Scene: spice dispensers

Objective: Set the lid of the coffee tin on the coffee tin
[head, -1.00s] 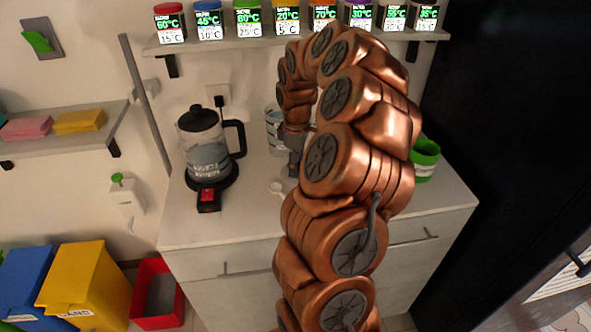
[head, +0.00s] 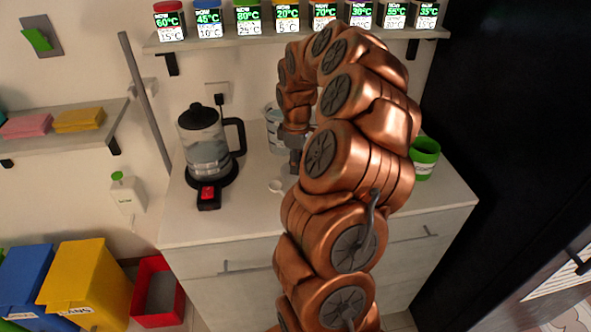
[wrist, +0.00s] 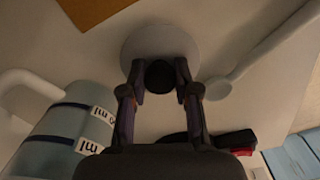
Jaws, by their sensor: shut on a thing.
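My gripper (wrist: 160,85) is shut on the black knob (wrist: 160,75) of a pale round lid (wrist: 160,40) in the wrist view. Whether the lid touches the counter cannot be told. The lid is not clear there.
A white spoon (wrist: 217,88) lies right of the lid. A glass kettle (head: 207,145) with a red switch stands left on the counter (head: 235,215). A green container (head: 424,158) stands at the right. A shelf (head: 215,42) with several dispensers hangs above.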

